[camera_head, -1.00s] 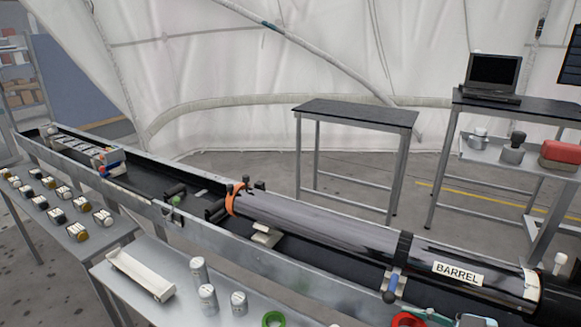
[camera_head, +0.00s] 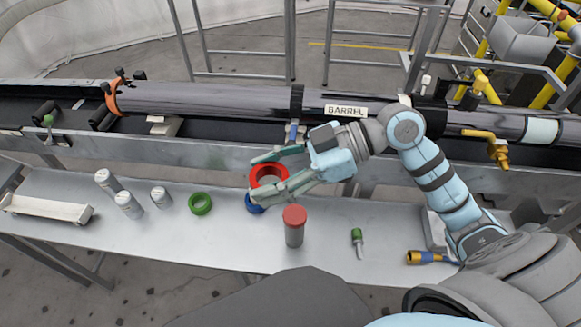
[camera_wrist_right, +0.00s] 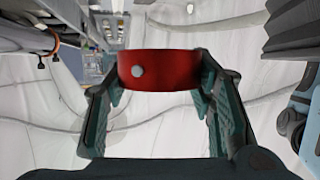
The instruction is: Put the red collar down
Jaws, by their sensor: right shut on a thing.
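The red collar (camera_head: 268,174) is a ring held between the fingertips of my right gripper (camera_head: 270,178), above the metal bench. In the right wrist view the collar (camera_wrist_right: 160,70) sits between the two fingers of my right gripper (camera_wrist_right: 160,85), a small light knob on its face. A blue ring (camera_head: 254,204) shows below and partly behind the gripper on the bench. I cannot tell the collar's exact height above the bench. My left gripper is not in view.
On the bench (camera_head: 200,245) stand a green ring (camera_head: 200,204), a red-capped canister (camera_head: 294,226), several grey cans (camera_head: 128,204), a white tray (camera_head: 45,208) and a green-handled tool (camera_head: 357,241). The long trough with the barrel (camera_head: 220,102) runs behind. Bare bench lies around the green ring.

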